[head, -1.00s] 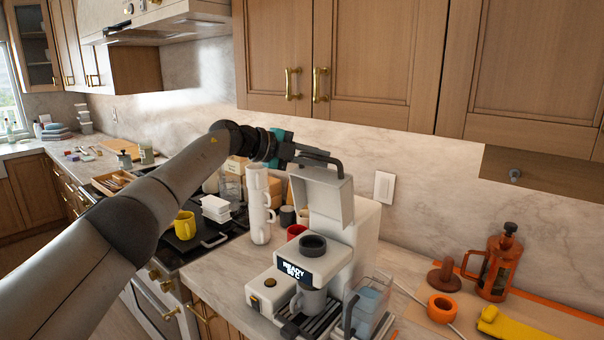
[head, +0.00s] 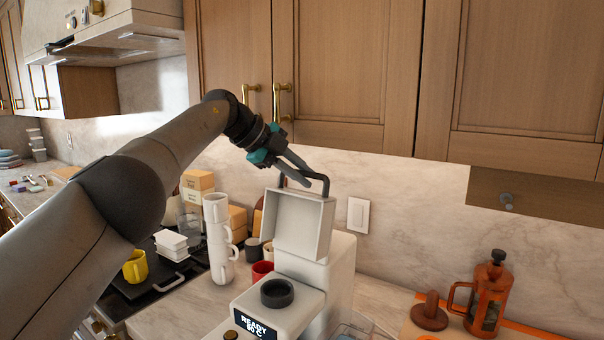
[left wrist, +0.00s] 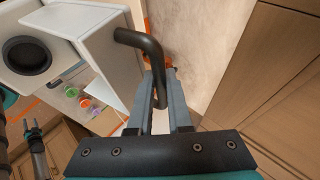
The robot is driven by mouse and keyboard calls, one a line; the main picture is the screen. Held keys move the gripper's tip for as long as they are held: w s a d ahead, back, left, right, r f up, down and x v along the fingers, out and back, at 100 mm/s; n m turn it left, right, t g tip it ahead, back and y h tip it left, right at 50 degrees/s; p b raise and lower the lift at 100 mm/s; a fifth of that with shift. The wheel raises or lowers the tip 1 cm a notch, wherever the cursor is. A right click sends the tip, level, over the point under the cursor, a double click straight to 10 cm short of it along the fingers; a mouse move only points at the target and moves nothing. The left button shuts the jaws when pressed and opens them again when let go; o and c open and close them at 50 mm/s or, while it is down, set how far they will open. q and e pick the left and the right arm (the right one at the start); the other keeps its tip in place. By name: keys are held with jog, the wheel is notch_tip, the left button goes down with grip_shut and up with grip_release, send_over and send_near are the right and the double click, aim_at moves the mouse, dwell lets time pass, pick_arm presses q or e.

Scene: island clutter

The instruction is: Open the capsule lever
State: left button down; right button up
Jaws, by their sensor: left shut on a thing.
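The white coffee machine (head: 335,270) stands on the counter with its capsule lid (head: 300,225) raised and tilted up. The lid's black bent lever (head: 326,183) is at its top edge. My left gripper (head: 296,172) is shut on this lever, above and behind the lid. In the left wrist view the lever (left wrist: 140,40) passes between the fingers, and the white lid (left wrist: 103,50) is to the left. The round black capsule opening (head: 277,292) is uncovered. A small forked dark shape, apparently my right gripper (left wrist: 33,130), shows low at the left; its jaws are unclear.
Stacked white mugs (head: 218,240) and a red mug (head: 262,271) stand left of the machine. A yellow mug (head: 136,266) is on the stove. An orange French press (head: 487,295) stands at the right. Wooden upper cabinets (head: 345,70) hang above the lid.

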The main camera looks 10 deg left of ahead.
pick_arm(q)
jog(key=shift+s+f, duration=0.1)
jog(key=shift+f, duration=0.05)
jog(key=c, duration=1)
grip_release()
jog(key=shift+a, duration=0.1)
jog(key=shift+s+a+r+b, duration=0.15)
jog(key=shift+a+r+b, duration=0.1)
jog(key=shift+r+b, duration=0.05)
jog(key=b+v, duration=0.1)
jog(key=v, duration=1.3)
jog(key=shift+r, duration=0.2)
